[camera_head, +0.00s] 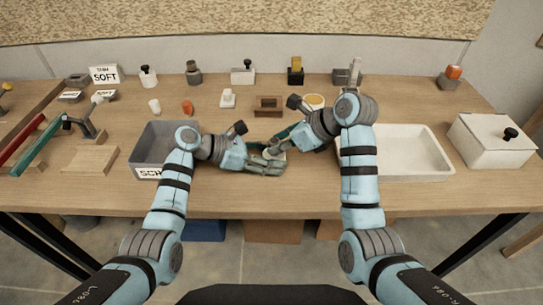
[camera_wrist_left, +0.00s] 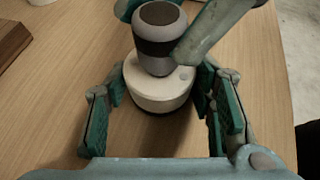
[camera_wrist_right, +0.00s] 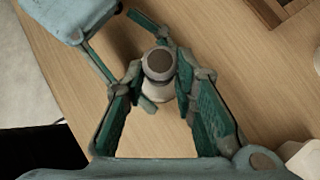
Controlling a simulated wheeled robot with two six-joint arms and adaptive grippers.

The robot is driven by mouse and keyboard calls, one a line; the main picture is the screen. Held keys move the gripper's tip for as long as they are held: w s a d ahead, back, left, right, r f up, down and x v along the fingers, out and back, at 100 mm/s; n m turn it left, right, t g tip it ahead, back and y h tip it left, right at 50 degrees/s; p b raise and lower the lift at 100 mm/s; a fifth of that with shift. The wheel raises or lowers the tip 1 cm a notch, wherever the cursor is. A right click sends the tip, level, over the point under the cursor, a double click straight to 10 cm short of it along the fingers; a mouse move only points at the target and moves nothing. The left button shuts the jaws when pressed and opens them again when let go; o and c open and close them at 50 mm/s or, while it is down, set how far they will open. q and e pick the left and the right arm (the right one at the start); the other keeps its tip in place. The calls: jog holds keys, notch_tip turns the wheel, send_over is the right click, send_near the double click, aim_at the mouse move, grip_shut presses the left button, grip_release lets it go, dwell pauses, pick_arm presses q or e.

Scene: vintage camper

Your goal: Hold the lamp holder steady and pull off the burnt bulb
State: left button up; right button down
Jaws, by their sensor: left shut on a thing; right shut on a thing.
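The white round lamp holder (camera_wrist_left: 158,92) stands on the wooden table between my left gripper's fingers (camera_wrist_left: 160,84). The burnt bulb, grey with a dark band (camera_wrist_left: 160,38), is upright over the holder's top; I cannot tell if there is a gap. In the right wrist view the bulb (camera_wrist_right: 158,64) is between my right gripper's fingertips (camera_wrist_right: 160,72), with the holder (camera_wrist_right: 158,90) partly hidden below. In the head view my left gripper (camera_head: 277,164) is shut on the holder, low on the table. My right gripper (camera_head: 272,150) is shut on the bulb from the right.
A grey bin (camera_head: 160,130) with a partly hidden label stands left, and a white tray (camera_head: 443,152) right. A white lidded box (camera_head: 490,143) is at far right. A brown wooden block (camera_head: 268,112) and several small parts line the back. The table's front strip is clear.

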aim_at(272, 139)
jog(key=shift+r, duration=1.45)
jog(key=shift+r, duration=0.1)
pick_arm(q)
jog(key=o, duration=0.9)
pick_arm(e)
notch_tip(272, 139, up, 4)
jog(key=shift+f, duration=0.1)
pick_arm(q)
jog(key=shift+o, duration=0.2)
